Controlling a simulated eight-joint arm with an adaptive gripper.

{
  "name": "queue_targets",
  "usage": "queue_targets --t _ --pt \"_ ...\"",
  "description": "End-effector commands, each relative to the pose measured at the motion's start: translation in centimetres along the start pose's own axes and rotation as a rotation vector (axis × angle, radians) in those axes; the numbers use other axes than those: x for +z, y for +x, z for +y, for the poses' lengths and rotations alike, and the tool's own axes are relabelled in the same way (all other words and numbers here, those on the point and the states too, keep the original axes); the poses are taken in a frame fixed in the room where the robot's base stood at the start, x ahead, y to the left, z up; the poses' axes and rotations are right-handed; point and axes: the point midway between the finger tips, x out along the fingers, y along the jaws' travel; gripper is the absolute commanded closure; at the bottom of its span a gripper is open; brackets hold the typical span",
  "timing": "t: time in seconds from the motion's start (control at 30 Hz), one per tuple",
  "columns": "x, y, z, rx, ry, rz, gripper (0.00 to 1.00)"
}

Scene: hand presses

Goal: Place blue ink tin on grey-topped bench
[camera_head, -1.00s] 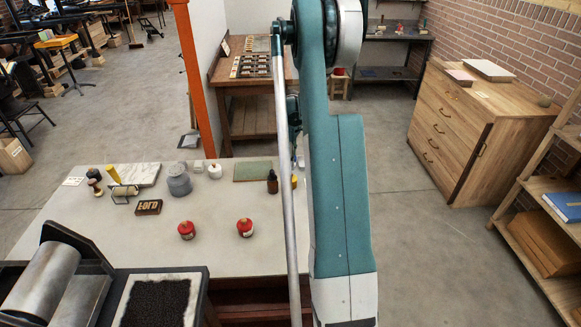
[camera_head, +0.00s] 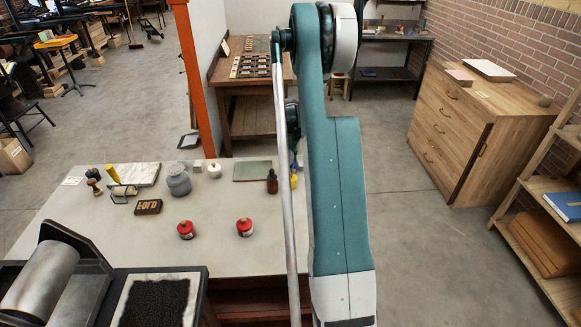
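I cannot make out a blue ink tin in this view; it may be hidden behind my arm. A bench with a pale grey top (camera_head: 110,218) stands in front of me. Two red tins, one at the left (camera_head: 186,229) and one at the right (camera_head: 245,227), sit apart near its front middle. A grey lidded can (camera_head: 178,180) stands further back. Another bench, with a dark grey top (camera_head: 392,36), stands against the far wall, partly behind my arm. My gripper does not show; my arm rises in front of the view and hides what lies behind it.
The near bench also holds a dark lettered block (camera_head: 148,207), a brown bottle (camera_head: 272,182), a green-grey mat (camera_head: 252,171) and a marble slab (camera_head: 139,174). A press roller (camera_head: 42,275) is at front left. A wooden drawer cabinet (camera_head: 470,130) stands right. Floor between is clear.

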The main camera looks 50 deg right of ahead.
Motion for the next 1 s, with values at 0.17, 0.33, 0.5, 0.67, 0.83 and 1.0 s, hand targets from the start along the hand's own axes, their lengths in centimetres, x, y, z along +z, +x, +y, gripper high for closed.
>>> queue_targets --t 0.17,0.33,0.5,0.67,0.83,1.0 --pt "0.0 0.0 0.0 0.0 0.0 0.0 0.52" --pt "0.0 -0.1 0.0 0.0 0.0 0.0 0.52" --pt "0.0 -0.3 0.0 0.0 0.0 0.0 0.52" --pt "0.0 -1.4 0.0 0.0 0.0 0.0 0.52" --pt "0.0 -3.6 0.0 0.0 0.0 0.0 0.52" --pt "0.0 -6.4 0.0 0.0 0.0 0.0 0.52"
